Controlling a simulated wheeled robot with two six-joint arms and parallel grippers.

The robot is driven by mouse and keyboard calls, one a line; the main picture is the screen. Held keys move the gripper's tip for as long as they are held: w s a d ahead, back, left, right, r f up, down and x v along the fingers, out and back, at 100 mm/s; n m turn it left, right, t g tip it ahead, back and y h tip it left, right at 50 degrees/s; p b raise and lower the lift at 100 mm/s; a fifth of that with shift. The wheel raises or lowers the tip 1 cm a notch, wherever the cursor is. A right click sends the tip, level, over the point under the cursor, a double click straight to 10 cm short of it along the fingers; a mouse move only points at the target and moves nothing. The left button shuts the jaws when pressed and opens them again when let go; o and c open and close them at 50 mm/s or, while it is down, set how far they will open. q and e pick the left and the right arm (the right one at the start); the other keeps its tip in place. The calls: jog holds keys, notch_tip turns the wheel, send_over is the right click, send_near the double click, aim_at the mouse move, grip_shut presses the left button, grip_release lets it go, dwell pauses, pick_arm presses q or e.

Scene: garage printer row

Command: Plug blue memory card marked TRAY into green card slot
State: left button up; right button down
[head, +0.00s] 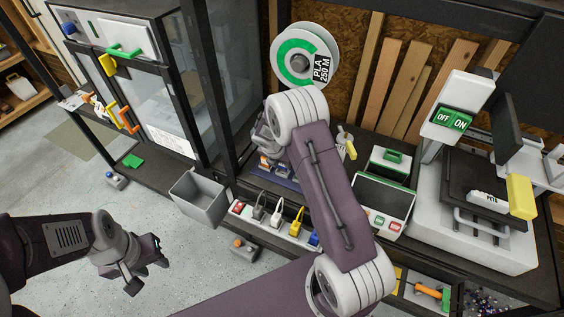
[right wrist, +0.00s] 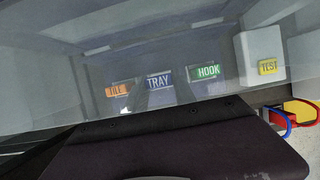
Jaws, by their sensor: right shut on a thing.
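The blue card marked TRAY (right wrist: 159,82) stands in the middle of the right wrist view, between an orange card marked TILE (right wrist: 117,91) and a green card marked HOOK (right wrist: 207,72). My right gripper (right wrist: 160,95) is shut on the TRAY card; its dark fingers flank the label. In the head view my right wrist hides most of that gripper and the card. A small box with a green top (head: 391,156) stands right of my forearm; I cannot tell whether it holds the green card slot. My left gripper (head: 146,272) is open and empty above the floor.
A dark blue card holder (head: 284,181) lies under my right wrist. A strip with coloured plugs (head: 277,219) runs in front of it, beside a grey bin (head: 198,199). A screen unit (head: 383,196) and a printer (head: 478,204) stand to the right.

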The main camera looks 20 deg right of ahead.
jog(key=shift+p, duration=0.3)
dwell(0.6)
jog(key=shift+p, duration=0.3)
dwell(0.5)
jog(key=shift+f+b, duration=1.1)
jog(key=shift+f, duration=0.25)
jog(key=c, duration=0.9)
grip_release()
jog(key=shift+c, duration=0.2)
jog(key=p+v, duration=0.2)
jog(key=v, duration=0.7)
